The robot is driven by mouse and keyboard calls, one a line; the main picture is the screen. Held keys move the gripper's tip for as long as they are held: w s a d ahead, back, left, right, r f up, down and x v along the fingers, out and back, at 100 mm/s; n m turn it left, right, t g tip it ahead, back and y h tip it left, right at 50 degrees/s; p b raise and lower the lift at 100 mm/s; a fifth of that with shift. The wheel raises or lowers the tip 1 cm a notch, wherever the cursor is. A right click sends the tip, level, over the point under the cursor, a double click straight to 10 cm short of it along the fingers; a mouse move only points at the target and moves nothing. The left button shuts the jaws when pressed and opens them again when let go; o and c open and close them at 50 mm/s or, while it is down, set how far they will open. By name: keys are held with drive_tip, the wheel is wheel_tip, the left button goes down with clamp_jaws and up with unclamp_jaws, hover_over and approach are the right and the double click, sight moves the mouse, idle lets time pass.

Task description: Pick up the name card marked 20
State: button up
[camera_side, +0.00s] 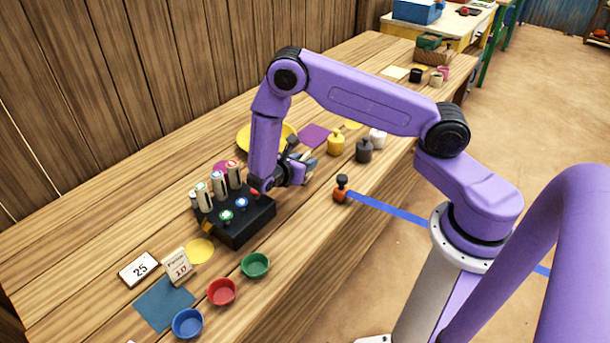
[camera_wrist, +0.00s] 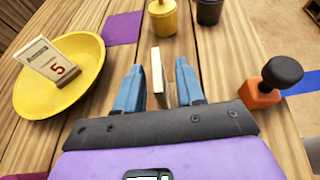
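My gripper (camera_wrist: 160,63) is open, its two blue fingers pointing at the table; it also shows in the side view (camera_side: 302,168), low over the table. In the wrist view a thin upright pale card (camera_wrist: 157,80) stands edge-on between the fingers, with a gap on each side. Its face is turned away, so I cannot read its number. No 20 is legible in either view. Other cards read 25 (camera_side: 139,269), lying flat at the front left, 10 (camera_side: 178,266), upright, and 5 (camera_wrist: 50,62), tilted in a yellow dish (camera_wrist: 86,82).
A black button box (camera_side: 235,232) with several cylinders stands left of my gripper. An orange stamp with a black knob (camera_side: 341,189) is close on the right. A yellow pot (camera_side: 336,144) and a dark pot (camera_side: 364,152) stand behind. Red (camera_side: 221,293), green (camera_side: 256,266) and blue bowls line the front.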

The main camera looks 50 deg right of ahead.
drive_tip(key=shift+d+f, duration=0.1)
drive_tip(key=shift+d, duration=0.1)
clamp_jaws()
